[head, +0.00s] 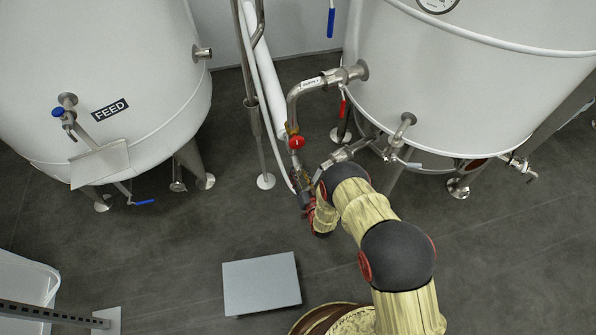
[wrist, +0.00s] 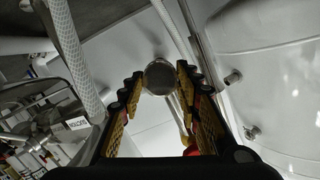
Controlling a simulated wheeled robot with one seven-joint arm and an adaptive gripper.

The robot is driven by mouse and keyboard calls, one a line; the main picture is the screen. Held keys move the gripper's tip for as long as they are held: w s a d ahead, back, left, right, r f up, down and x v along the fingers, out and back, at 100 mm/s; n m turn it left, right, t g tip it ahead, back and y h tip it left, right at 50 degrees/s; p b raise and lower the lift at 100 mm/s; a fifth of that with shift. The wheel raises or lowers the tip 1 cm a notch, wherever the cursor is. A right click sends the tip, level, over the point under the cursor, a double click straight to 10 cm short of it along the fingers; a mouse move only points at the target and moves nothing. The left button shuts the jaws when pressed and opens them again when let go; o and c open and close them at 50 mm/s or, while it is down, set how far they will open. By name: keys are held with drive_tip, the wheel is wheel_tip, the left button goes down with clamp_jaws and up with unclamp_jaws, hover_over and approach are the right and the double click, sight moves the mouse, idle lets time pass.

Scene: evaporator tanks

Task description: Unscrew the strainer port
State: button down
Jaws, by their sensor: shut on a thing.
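The strainer port shows in the wrist view as a round grey metal cap (wrist: 159,77). It sits between the fingertips of my gripper (wrist: 158,82), which are shut on its two sides. In the head view my gripper (head: 306,192) reaches the lower end of the supply piping, below a red-handled valve (head: 296,142). The cap itself is hidden or too small to tell there.
A white tank (head: 480,80) with pipe stubs stands at the right. The FEED tank (head: 110,70) stands at the left. A supply pipe (head: 300,95) and slim upright pipes run close to my gripper. A grey slab (head: 261,284) lies on the otherwise open floor.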

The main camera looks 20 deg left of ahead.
drive_tip(key=n, duration=0.2)
drive_tip(key=shift+s+n+h, duration=0.1)
drive_tip(key=shift+n+h, duration=0.2)
drive_tip(key=shift+n, duration=0.1)
drive_tip(key=shift+a+t, duration=0.1)
drive_tip(key=shift+t, duration=0.2)
drive_tip(key=n+h, duration=0.1)
drive_tip(key=n, duration=0.3)
drive_tip(key=shift+t+b, duration=0.3)
drive_tip(key=shift+b, duration=0.05)
drive_tip(key=c, duration=1.6)
unclamp_jaws()
drive_tip(key=shift+o, duration=0.2)
